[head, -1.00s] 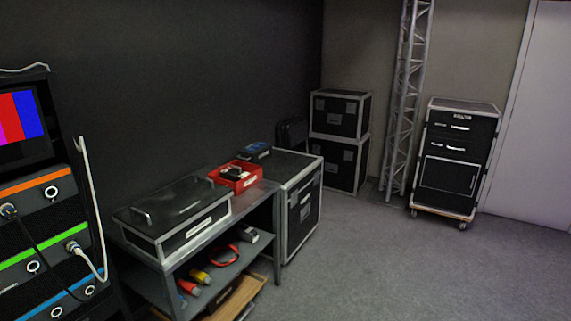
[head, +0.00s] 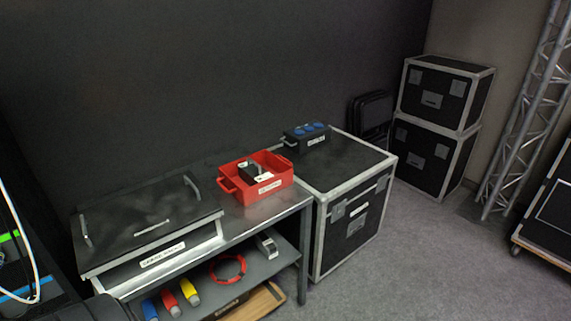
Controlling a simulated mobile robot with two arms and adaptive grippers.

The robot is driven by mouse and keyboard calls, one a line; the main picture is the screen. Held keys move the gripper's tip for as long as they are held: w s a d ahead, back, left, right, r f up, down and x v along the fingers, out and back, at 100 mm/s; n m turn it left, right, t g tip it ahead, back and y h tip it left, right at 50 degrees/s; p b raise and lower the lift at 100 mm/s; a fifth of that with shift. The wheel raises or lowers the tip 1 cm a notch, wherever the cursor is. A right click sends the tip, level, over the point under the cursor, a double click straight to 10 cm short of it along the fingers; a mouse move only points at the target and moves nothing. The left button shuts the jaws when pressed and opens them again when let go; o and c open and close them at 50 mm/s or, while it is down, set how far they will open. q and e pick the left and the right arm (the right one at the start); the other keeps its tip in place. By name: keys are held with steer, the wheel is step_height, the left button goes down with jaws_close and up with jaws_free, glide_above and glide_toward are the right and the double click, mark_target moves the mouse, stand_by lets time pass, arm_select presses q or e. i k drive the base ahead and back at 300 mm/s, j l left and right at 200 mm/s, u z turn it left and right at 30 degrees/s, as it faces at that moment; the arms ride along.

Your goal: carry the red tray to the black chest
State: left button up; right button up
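The red tray (head: 264,187) sits on the right end of the grey metal bench (head: 245,219). It has a side handle, a white label on its front, and a dark object with light parts (head: 258,173) inside. A black chest (head: 352,207) with metal edges stands on the floor right beside the bench, its top a little apart from the tray. A black box with blue round sockets (head: 307,134) rests on the chest's back left corner; the rest of its top is bare. Neither of my grippers shows clearly.
A lidded black case (head: 147,222) fills the bench's left part. The lower shelf holds coloured connectors (head: 188,291) and a red ring (head: 228,269). Stacked black cases (head: 443,98) and a truss (head: 525,110) stand at the back right. The grey floor (head: 430,265) in front of the chest is clear.

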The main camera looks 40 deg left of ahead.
mark_target(340, 162)
steer(key=i+u, duration=0.4)
steer(key=i+l+u, duration=0.55)
steer(key=i+u, duration=0.2)
steer(key=i+l+u, duration=0.4)
steer(key=k, duration=0.1)
